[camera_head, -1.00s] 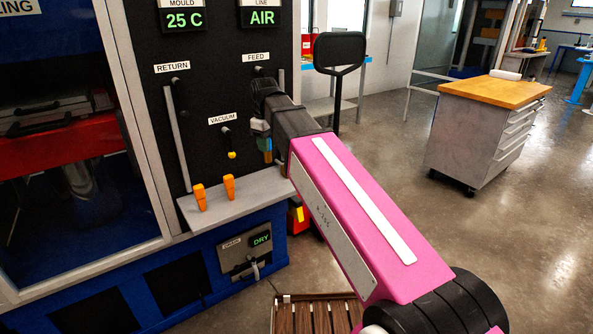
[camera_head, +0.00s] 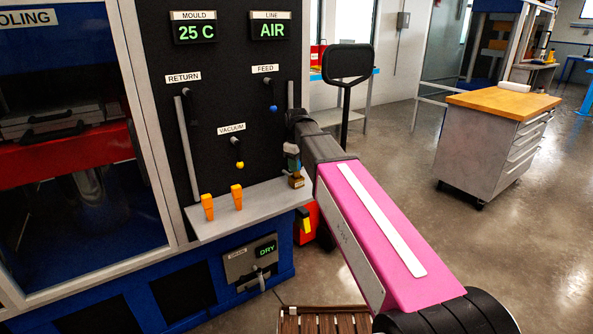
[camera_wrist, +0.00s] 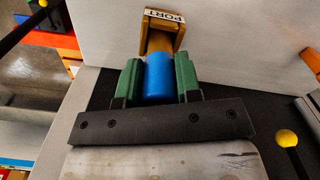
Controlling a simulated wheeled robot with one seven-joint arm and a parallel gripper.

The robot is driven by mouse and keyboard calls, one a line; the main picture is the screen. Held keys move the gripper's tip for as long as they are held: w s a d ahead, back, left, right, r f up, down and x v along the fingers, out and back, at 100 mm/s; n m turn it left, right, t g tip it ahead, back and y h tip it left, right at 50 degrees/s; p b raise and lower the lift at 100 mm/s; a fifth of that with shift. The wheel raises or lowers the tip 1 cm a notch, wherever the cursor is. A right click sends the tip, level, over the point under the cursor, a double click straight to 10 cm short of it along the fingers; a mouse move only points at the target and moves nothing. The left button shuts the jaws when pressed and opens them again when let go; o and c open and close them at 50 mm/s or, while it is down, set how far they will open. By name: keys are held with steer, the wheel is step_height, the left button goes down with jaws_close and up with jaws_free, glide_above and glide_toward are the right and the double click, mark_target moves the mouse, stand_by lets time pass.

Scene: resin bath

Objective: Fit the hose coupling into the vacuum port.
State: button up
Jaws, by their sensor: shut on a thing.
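My gripper (camera_head: 293,160) is at the right end of the grey shelf, right of and below the yellow-tipped vacuum port (camera_head: 240,165). In the wrist view its green fingers (camera_wrist: 157,82) are shut on a blue cylinder (camera_wrist: 158,76). A brass-coloured square piece (camera_wrist: 158,38) with a "PORT" label is at the far end of the cylinder. I cannot tell whether the two are joined or whether they touch the shelf. The yellow tip also shows in the wrist view (camera_wrist: 287,138), apart from the gripper. Two orange-handled pieces (camera_head: 222,202) stand on the shelf; neither is held.
The grey shelf (camera_head: 250,208) juts from the black panel. Above it are the blue-tipped feed fitting (camera_head: 273,108) and the return fitting (camera_head: 186,92). A slatted wooden pallet (camera_head: 325,321) lies on the floor. A drawer cabinet (camera_head: 488,150) stands at right, with open floor around it.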

steer(key=shift+f, duration=1.2)
steer(key=o, duration=1)
steer(key=shift+f, duration=0.1)
step_height(320, 180, up, 12)
steer(key=shift+r, duration=0.15)
